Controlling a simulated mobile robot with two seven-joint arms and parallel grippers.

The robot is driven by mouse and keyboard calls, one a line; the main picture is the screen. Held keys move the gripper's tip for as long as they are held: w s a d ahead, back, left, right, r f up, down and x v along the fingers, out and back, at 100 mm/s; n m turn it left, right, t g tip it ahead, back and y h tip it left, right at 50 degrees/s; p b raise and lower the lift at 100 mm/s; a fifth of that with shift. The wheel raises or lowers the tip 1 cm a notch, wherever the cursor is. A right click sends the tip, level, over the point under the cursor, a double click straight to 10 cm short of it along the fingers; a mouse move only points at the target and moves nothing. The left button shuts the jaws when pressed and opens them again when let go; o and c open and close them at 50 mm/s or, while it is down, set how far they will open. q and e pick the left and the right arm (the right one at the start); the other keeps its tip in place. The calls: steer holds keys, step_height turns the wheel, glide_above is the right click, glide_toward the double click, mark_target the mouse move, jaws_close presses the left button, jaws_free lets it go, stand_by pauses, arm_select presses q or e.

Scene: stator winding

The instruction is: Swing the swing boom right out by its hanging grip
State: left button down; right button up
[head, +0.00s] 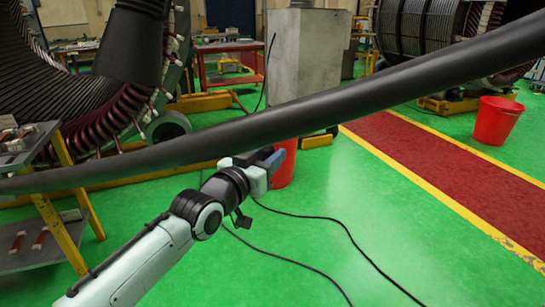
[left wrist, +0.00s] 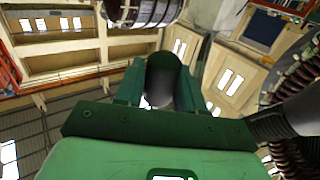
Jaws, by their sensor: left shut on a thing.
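The swing boom (head: 300,118) is a long dark bar that crosses the whole head view, rising from the left edge to the upper right. My left gripper (head: 270,160) is just under the boom's middle in the head view, its fingertips partly behind the bar. In the left wrist view, the two green fingers of my left gripper (left wrist: 161,92) are shut on a dark round piece, which looks like the hanging grip (left wrist: 163,72). In the head view the grip is hidden behind the boom and the fingers. My right gripper is not in view.
A large stator (head: 60,70) with coils stands at the left, beside a yellow-legged shelf (head: 62,150). A grey cabinet (head: 305,60) stands behind the boom. A red bucket (head: 498,120) is at the right. Black cables (head: 330,218) lie on the mostly clear green floor.

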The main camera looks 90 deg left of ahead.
arm_select(q)
steer(key=shift+s+f, duration=0.2)
steer(key=shift+f, duration=0.1)
steer(key=c, duration=1)
jaws_free()
steer(key=shift+o, duration=1)
steer(key=shift+s+d+r, duration=0.25)
steer(key=shift+s+d, duration=0.2)
steer(key=shift+w+a, duration=0.1)
steer(key=shift+w, duration=0.1)
steer(key=v, duration=1.2)
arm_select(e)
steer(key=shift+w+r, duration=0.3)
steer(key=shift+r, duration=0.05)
